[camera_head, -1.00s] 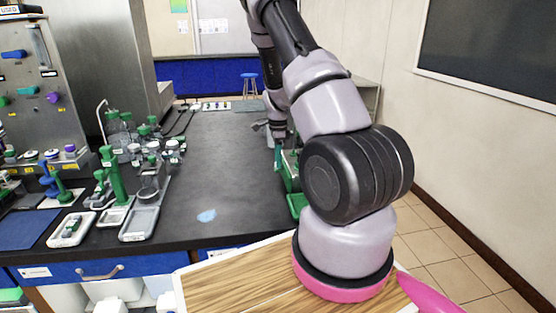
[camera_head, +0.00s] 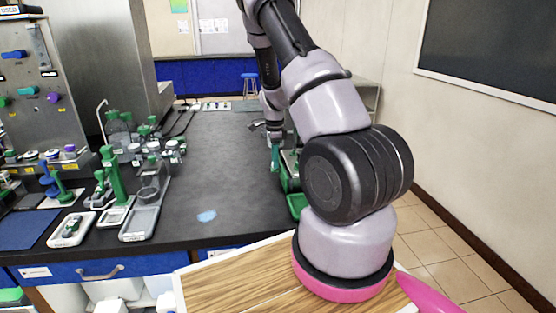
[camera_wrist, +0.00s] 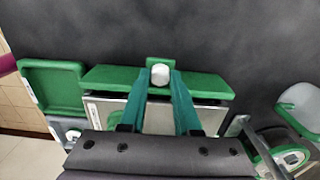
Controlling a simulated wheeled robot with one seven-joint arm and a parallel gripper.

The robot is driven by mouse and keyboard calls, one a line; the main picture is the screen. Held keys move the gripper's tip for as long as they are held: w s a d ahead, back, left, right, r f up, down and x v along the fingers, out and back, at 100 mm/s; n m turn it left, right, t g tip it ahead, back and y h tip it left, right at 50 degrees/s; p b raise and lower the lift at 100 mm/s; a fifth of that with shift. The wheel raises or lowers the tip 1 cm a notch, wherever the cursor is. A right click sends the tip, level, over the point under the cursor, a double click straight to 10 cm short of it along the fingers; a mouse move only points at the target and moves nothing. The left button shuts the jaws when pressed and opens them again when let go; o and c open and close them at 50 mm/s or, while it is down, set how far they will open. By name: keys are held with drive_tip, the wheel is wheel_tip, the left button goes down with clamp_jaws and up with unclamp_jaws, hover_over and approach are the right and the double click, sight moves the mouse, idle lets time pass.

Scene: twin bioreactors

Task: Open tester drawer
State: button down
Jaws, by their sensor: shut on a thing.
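The tester (camera_head: 291,184) is a green and silver device at the right side of the black bench, partly hidden behind my arm. In the wrist view, its green drawer front (camera_wrist: 205,84) is a long bar with a white round knob (camera_wrist: 160,74). My gripper (camera_wrist: 160,80) has teal fingers closed on the knob, one on each side. In the head view, my gripper (camera_head: 275,157) points down at the tester's left side. A silver surface (camera_wrist: 158,118) shows between the fingers, behind the bar. How far the drawer stands out is hard to tell.
A green square tray (camera_wrist: 53,85) lies left of the drawer front, and a round green and white device (camera_wrist: 288,157) lies to the right. The bench (camera_head: 215,165) is clear left of the tester. Glassware and green stands (camera_head: 118,175) fill the bench's left side.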

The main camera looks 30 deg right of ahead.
drive_tip(key=w+a, duration=0.1)
drive_tip(key=a, duration=0.4)
drive_tip(key=w+a, duration=0.1)
drive_tip(key=a, duration=0.2)
drive_tip(key=shift+w+a, duration=0.2)
drive_tip(key=shift+w, duration=0.1)
drive_tip(key=c, duration=0.6)
unclamp_jaws()
drive_tip(key=shift+r, duration=0.1)
wheel_tip(320, 180, up, 11)
drive_tip(key=shift+f, duration=0.2)
